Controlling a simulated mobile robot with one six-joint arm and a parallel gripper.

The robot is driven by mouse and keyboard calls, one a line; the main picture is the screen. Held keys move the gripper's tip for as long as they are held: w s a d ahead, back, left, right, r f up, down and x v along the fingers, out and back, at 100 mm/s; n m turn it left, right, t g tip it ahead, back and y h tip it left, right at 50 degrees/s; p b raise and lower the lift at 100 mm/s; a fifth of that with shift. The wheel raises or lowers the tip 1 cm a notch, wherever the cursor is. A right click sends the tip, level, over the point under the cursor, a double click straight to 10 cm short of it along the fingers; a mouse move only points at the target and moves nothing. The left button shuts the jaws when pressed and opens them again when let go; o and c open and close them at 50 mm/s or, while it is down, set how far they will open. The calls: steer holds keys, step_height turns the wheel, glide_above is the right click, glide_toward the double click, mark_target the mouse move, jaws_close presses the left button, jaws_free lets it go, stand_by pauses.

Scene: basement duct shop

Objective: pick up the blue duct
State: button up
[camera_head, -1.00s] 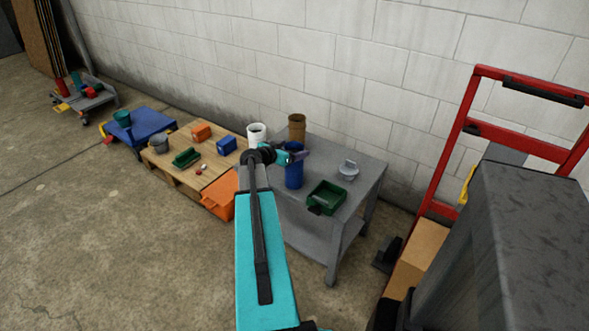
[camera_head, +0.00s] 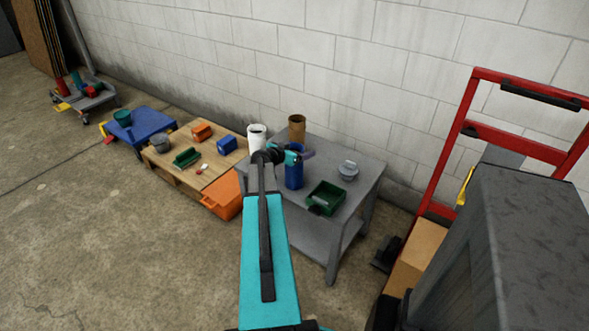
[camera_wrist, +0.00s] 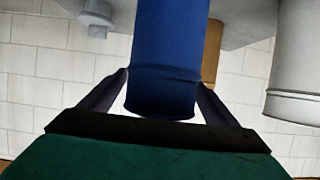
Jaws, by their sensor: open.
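The blue duct (camera_head: 294,176) stands upright on the grey metal table (camera_head: 262,180), near its front left part. In the wrist view the blue duct (camera_wrist: 165,60) fills the middle of the picture. My gripper (camera_head: 303,153) is at the duct's upper part. In the wrist view my gripper (camera_wrist: 165,95) is open, with one dark finger on either side of the duct. I cannot tell whether the fingers touch it.
A white duct (camera_head: 257,136) and a brown duct (camera_head: 297,128) stand behind. A green bin (camera_head: 326,197) and a grey fitting (camera_head: 348,170) are on the table's right side. A red hand truck (camera_head: 450,150) stands right. Floor at left front is clear.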

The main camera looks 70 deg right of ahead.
steer(key=shift+d+f, duration=0.1)
steer(key=shift+d, duration=0.1)
stand_by(0.5)
steer(key=c, duration=1.8)
steer(key=shift+o, duration=0.2)
steer(key=shift+r+b, duration=0.45)
steer(key=shift+r, duration=1.35)
steer(key=w+a+b, duration=0.1)
steer(key=w+a, duration=0.1)
steer(key=a, duration=0.5)
steer(key=w+a+r+b, duration=0.1)
steer(key=w+a+b, duration=0.1)
steer(key=a, duration=0.6)
steer(key=shift+w+r, duration=0.25)
steer(key=shift+w, duration=0.45)
